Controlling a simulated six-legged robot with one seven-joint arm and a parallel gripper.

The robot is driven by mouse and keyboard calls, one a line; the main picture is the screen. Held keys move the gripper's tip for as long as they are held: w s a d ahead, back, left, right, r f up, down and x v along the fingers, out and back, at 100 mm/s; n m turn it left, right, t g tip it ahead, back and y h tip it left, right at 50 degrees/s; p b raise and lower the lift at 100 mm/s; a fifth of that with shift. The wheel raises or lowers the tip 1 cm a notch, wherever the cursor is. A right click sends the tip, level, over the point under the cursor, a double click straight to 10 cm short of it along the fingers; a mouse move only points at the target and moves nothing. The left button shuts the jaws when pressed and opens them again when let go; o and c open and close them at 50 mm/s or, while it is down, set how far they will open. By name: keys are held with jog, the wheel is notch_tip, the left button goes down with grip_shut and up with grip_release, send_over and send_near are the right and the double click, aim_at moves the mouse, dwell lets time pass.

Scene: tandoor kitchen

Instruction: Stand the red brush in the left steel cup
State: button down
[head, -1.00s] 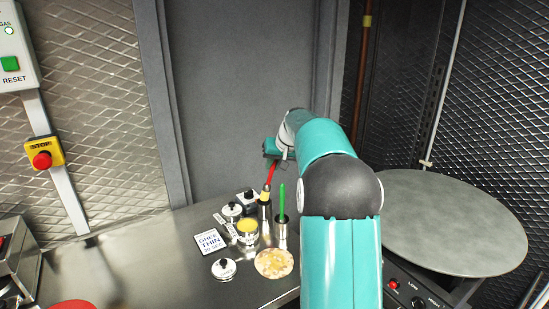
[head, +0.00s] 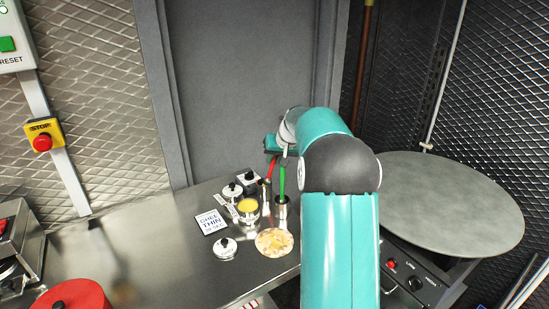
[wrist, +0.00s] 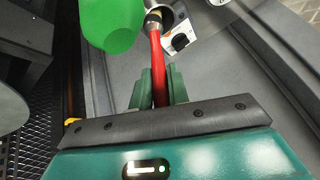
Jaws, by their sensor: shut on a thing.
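The red brush (head: 271,168) hangs head down from my gripper (head: 273,150), which is shut on its handle. In the wrist view the red handle (wrist: 158,62) runs between the fingers of my gripper (wrist: 160,85). The brush's lower end is at the mouth of the left steel cup (head: 265,191) and looks to be inside it; how deep is hard to tell. The right steel cup (head: 281,213) stands close beside it with a green brush (head: 281,180) upright in it. The green handle also shows large in the wrist view (wrist: 112,22).
A round griddle (head: 455,205) lies right. The counter left of the card is mostly clear.

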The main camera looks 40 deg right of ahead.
jog(key=c, duration=1.3)
grip_release()
jog(key=v, duration=1.3)
jog(key=shift+s+r, duration=0.25)
jog(key=shift+r, duration=0.1)
jog(key=s+a+r+n, duration=0.1)
jog(key=s+a, duration=0.4)
jog(key=a, duration=0.6)
jog(key=s+a+r+n, duration=0.1)
jog(key=s+a, duration=0.4)
jog(key=a, duration=0.7)
jog(key=s+a+f+n, duration=0.1)
jog(key=s+a+f, duration=0.2)
jog(key=s, duration=0.3)
jog(key=s+a+f+n, duration=0.1)
jog(key=s+a+f, duration=0.2)
jog(key=s+a, duration=0.2)
jog(key=s+a+f+n, duration=0.1)
jog(key=s+a+f, duration=0.2)
jog(key=s, duration=0.3)
jog(key=shift+s+a+g, duration=0.3)
jog(key=shift+a+g, duration=0.1)
